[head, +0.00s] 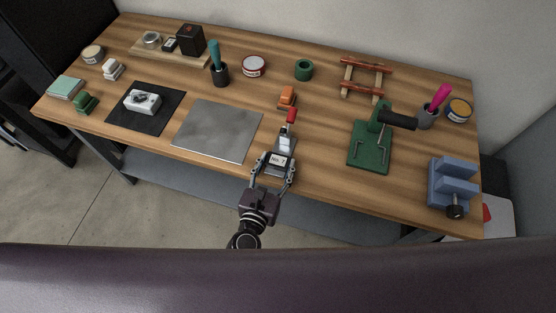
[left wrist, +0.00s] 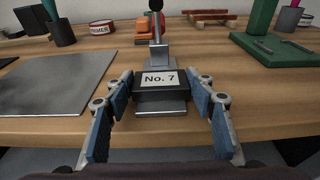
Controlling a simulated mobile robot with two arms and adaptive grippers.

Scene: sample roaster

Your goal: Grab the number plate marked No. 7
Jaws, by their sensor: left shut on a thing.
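The number plate (head: 277,160) is a dark block with a white label reading "No. 7". It also shows in the left wrist view (left wrist: 160,82), label facing the camera. The plate is at the front of a grey metal clamp (head: 286,143) with a red handle. A grey metal piece shows below the plate in the left wrist view; whether the plate rests on it I cannot tell. My right gripper is not in view.
A bare steel sheet (head: 217,130) lies left of the clamp. An orange block (head: 287,96) is behind it. A green press (head: 368,148) and a blue vise-like fixture (head: 453,184) stand to the right. A black mat (head: 122,119) carries a white device.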

